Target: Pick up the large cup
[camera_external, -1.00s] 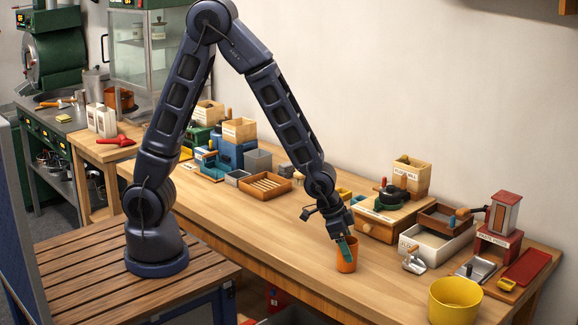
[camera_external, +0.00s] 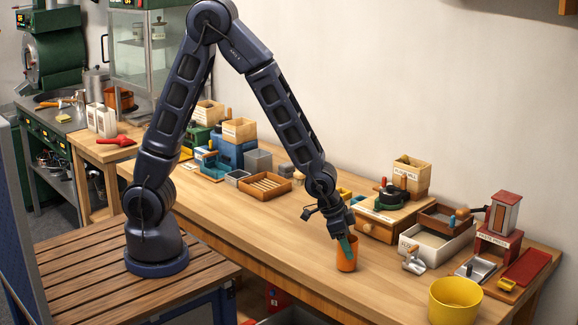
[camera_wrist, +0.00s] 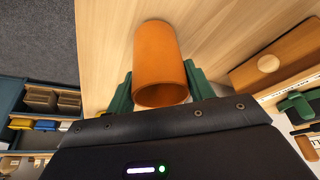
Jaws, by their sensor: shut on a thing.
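My gripper is shut on the cup. I cannot tell whether the cup's base touches the bench. A larger yellow tub (camera_external: 455,302) stands at the right front of the bench, clear of my gripper.
Right of the cup are a metal scoop (camera_external: 414,262), a white tray (camera_external: 432,248) and a wooden drawer box (camera_external: 388,222). A red press (camera_external: 498,240) stands farther right. A slatted tray (camera_external: 265,184) lies farther left. The bench left of the cup is clear.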

